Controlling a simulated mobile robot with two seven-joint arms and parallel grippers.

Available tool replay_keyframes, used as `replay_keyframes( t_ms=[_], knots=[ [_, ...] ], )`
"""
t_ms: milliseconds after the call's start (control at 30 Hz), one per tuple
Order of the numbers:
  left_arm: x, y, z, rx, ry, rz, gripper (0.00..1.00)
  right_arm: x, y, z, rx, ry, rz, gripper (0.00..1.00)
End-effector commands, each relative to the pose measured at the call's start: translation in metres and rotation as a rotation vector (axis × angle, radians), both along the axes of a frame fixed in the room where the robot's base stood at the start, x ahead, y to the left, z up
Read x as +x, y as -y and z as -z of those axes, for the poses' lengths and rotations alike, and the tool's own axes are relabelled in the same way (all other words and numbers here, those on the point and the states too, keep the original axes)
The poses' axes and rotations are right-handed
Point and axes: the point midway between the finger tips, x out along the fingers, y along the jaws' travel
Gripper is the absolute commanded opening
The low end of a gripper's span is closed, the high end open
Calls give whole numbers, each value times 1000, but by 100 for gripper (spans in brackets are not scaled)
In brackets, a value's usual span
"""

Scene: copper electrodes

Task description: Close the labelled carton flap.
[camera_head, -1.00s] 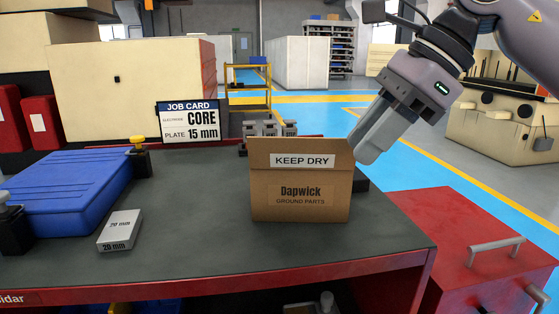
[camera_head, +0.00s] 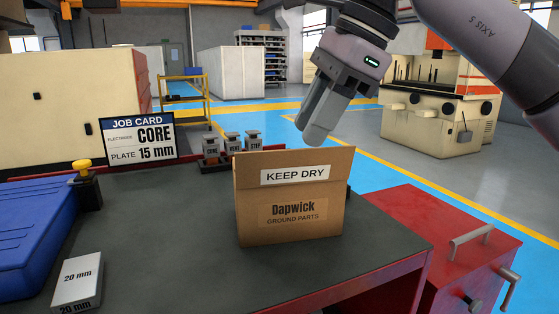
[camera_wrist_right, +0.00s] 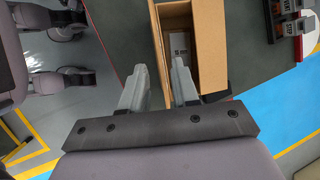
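The cardboard carton (camera_head: 290,215) stands on the dark bench top, with "Dapwick GROUND PARTS" on its front. Its flap labelled "KEEP DRY" (camera_head: 296,174) stands up along the front edge, leaning slightly. The right wrist view looks down into the open carton (camera_wrist_right: 211,50), where a small light labelled block (camera_wrist_right: 181,46) lies. My right gripper (camera_head: 316,138) is above and behind the flap's top edge in the head view, pointing down. My left gripper is out of view.
Several small labelled blocks (camera_head: 232,143) stand behind the carton. A job card (camera_head: 138,138), a blue case (camera_head: 35,235) and a 20 mm block (camera_head: 78,283) are to the left. A red cabinet (camera_head: 440,235) stands right of the bench.

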Motion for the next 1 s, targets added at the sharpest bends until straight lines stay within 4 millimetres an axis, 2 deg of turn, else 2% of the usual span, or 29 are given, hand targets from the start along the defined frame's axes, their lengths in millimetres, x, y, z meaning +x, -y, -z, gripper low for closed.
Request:
replay_keyframes(
  t_ms=[167,500,800,833,900,933,1000],
  knots=[
    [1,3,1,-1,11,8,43,2,-6,15,-1,-3,-1,30],
    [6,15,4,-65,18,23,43,10,-26,60,-1,-1,-2,30],
    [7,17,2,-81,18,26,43,12,-29,64,1,-1,-1,30],
    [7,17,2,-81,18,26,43,12,-29,64,1,-1,-1,27],
    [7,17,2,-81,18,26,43,12,-29,64,1,-1,-2,4],
    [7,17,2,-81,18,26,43,12,-29,64,1,-1,-2,0],
    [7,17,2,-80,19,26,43,12,-29,64,1,-1,-2,0]
  ],
)
